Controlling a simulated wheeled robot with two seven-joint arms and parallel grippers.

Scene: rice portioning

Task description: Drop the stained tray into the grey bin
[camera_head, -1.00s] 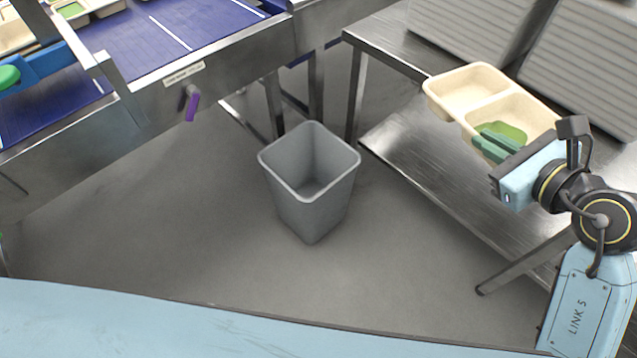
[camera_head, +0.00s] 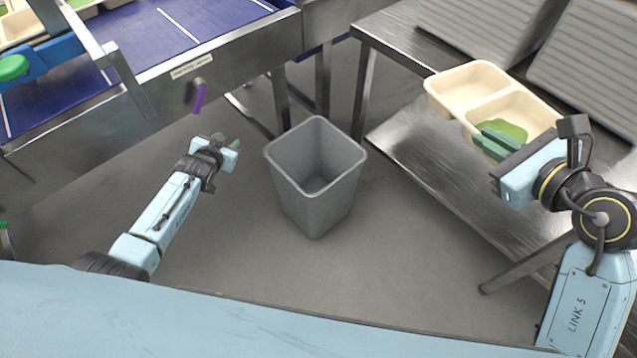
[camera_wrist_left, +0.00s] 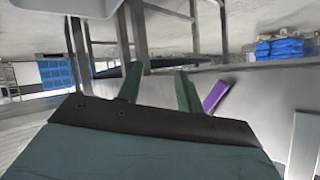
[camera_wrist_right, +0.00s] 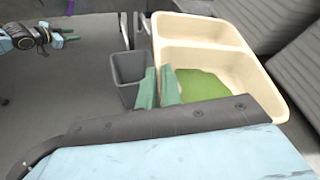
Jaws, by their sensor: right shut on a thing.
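The stained tray (camera_head: 465,88) is cream with two compartments and a green stain in the nearer one. My right gripper (camera_head: 497,140) is shut on its near-left wall and holds it at the right. The tray also shows in the right wrist view (camera_wrist_right: 205,32), with the green fingers (camera_wrist_right: 160,88) at its wall. The grey bin (camera_head: 315,195) stands upright on the floor, left of the tray, and looks empty. It shows behind the fingers in the right wrist view (camera_wrist_right: 128,72). My left gripper (camera_head: 234,146) is left of the bin. Its green fingers are apart and empty in the left wrist view (camera_wrist_left: 158,88).
A conveyor (camera_head: 150,50) with a blue belt runs across the upper left; a purple handle (camera_head: 200,97) hangs at its side. A steel table (camera_head: 385,35) with grey stacks (camera_head: 480,25) is at the right. The floor around the bin is clear.

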